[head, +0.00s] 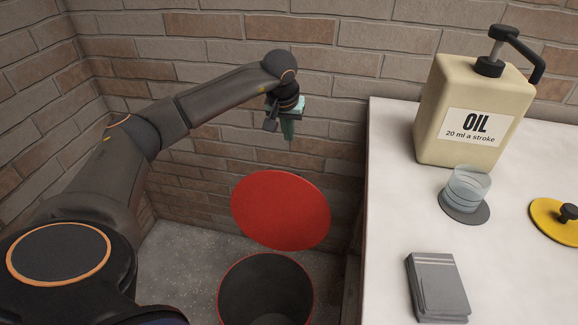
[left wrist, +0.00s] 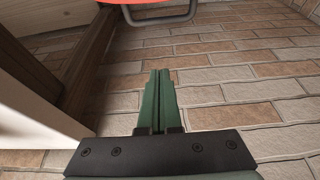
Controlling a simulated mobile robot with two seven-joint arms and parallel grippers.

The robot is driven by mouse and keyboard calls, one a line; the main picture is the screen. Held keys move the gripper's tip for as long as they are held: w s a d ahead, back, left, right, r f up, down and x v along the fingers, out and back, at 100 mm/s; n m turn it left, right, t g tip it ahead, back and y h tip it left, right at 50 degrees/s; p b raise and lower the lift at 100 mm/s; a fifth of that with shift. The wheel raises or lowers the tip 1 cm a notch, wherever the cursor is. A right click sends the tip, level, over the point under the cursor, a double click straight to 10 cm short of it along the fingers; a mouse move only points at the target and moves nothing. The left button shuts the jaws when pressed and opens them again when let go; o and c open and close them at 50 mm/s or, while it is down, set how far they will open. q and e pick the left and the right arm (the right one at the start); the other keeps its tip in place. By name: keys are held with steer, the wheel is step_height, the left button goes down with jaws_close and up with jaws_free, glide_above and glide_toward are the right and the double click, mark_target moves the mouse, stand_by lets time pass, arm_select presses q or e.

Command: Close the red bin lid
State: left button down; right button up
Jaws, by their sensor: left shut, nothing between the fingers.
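The red bin lid (head: 281,210) stands raised and tilted at the back of the bin, by the brick wall. The bin (head: 265,290) below it is round, with a dark inside and a red rim, and its mouth is uncovered. My left gripper (head: 289,138) is above and behind the lid, close to the wall, pointing down and apart from the lid. Its green fingers (left wrist: 158,100) are shut together with nothing between them in the left wrist view. The lid's red edge and a grey bar (left wrist: 160,17) show at the top of that view. My right gripper is not in view.
A white-topped table (head: 390,200) stands right of the bin. It holds an oil container (head: 473,110), a clear cup (head: 466,185) on a grey disc, a yellow lid (head: 555,220) and a grey stack (head: 437,287). The brick wall (head: 210,60) is close behind my left gripper.

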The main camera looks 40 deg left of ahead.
arm_select(q)
step_height(320, 180, down, 10)
steer(key=b, duration=0.1)
steer(key=shift+s+b, duration=0.2)
steer(key=shift+b, duration=0.1)
stand_by(0.6)
steer(key=shift+s+d+r, duration=0.1)
